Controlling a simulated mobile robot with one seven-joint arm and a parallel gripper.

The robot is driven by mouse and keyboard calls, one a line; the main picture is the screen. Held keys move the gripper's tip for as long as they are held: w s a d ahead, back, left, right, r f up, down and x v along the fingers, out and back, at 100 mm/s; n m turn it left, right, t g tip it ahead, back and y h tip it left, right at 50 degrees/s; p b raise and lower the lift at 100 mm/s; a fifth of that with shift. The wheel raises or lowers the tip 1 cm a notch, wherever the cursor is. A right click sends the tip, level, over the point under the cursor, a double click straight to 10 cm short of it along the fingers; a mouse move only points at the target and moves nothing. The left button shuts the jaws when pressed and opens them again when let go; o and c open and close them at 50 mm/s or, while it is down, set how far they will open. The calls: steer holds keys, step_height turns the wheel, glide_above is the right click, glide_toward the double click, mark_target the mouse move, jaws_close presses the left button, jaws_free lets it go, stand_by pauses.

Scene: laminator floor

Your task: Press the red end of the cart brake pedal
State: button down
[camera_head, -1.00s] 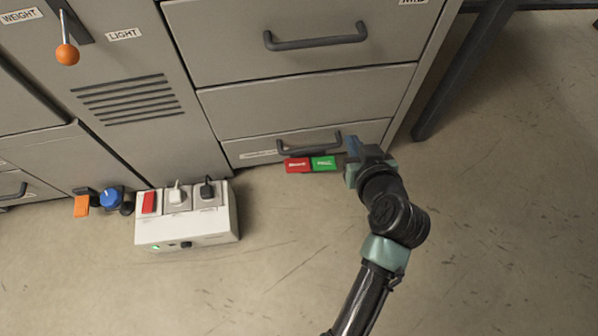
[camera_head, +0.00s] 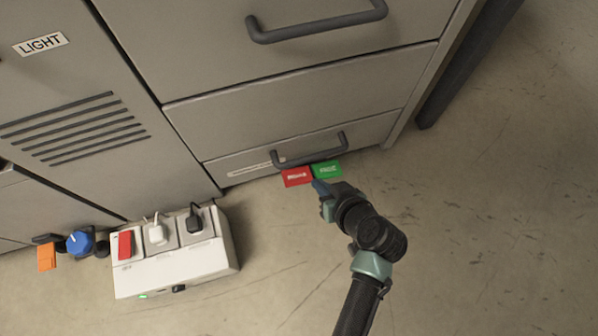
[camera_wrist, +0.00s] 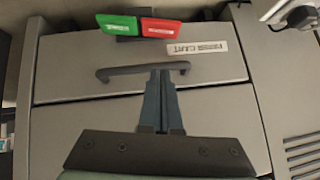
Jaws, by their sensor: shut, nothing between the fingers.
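The brake pedal has a red end (camera_head: 296,176) and a green end (camera_head: 327,169), side by side low at the front of the bottom drawer, near the floor. In the wrist view the red end (camera_wrist: 160,28) and the green end (camera_wrist: 117,24) show at the top, with printing too small to read. My gripper (camera_head: 318,186) is shut and empty, just in front of the pedal in the head view. In the wrist view its closed fingers (camera_wrist: 160,78) point toward the drawer handle and the red end, with a visible gap to the red end.
The drawer handle (camera_head: 311,152) juts out just above the pedal. A white power strip (camera_head: 180,268) with a red switch and plugs stands on the floor at left. A blue knob (camera_head: 80,243) and orange pedal (camera_head: 46,257) lie farther left. The floor at right is clear.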

steer(key=shift+f, duration=0.1)
steer(key=b, duration=0.8)
glide_above(296, 173)
steer(key=s+d, duration=0.2)
step_height(296, 173, down, 8)
steer(key=shift+s+r, duration=0.15)
steer(key=shift+r, duration=0.05)
steer(key=shift+s+a+f+b, duration=0.15)
steer(key=shift+s+f+b, duration=0.05)
steer(key=shift+f+b, duration=0.75)
steer(key=shift+a+f+b, duration=0.15)
steer(key=shift+f+b, duration=0.3)
steer(key=shift+f, duration=0.15)
